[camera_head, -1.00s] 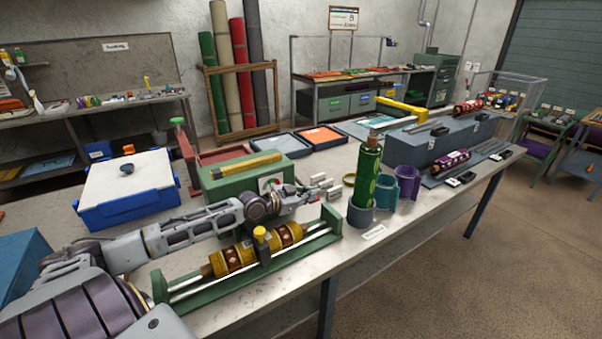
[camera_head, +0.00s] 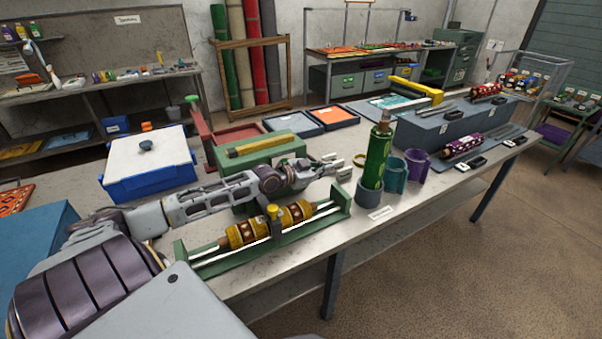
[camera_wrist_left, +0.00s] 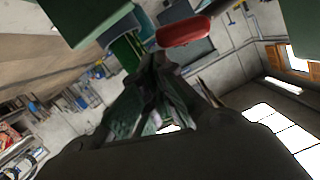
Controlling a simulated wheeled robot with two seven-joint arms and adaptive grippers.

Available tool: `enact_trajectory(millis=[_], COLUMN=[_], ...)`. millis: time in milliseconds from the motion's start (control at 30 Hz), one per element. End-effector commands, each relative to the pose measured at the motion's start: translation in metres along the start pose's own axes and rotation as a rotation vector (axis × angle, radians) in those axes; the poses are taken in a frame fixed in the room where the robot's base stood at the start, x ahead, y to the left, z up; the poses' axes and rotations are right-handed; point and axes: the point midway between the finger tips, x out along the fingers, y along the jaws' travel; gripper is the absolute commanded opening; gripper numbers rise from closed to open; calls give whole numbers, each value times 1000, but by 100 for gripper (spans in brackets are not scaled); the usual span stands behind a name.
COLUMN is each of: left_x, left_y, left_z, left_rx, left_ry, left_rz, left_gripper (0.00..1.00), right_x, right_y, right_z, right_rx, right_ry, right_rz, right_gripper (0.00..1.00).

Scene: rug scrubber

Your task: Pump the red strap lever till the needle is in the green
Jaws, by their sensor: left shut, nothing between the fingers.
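A green machine box (camera_head: 262,150) with a yellow bar (camera_head: 262,143) on top stands on the bench. My left wrist covers much of its front, and no gauge face or needle can be read. A red upright lever (camera_head: 198,125) with a green knob stands at its left. A rounded red piece (camera_wrist_left: 184,31) shows in the left wrist view, ahead of the fingers; I cannot tell whether it is part of the lever. My left gripper (camera_head: 343,165) is shut and empty, right of the box; its fingertips (camera_wrist_left: 155,65) meet in the wrist view. My right gripper is out of view.
A green cradle (camera_head: 262,250) with a yellow patterned roll lies in front of my arm. A green roll (camera_head: 378,155) stands in a grey cup right of the gripper, beside teal and purple cups. A blue bin with a white lid (camera_head: 148,160) sits left.

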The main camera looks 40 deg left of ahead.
Motion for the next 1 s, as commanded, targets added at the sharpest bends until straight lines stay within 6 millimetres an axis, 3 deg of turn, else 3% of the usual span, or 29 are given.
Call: enact_trajectory(millis=[533, 1000], left_x=[-22, -38], left_y=[1, 1], left_z=[2, 2], left_rx=[0, 0], left_ry=[-2, -1], left_rz=[0, -2], left_gripper=[0, 0], right_x=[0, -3], right_y=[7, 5], right_z=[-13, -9], right_rx=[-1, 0], right_ry=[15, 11], right_rz=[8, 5], right_gripper=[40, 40])
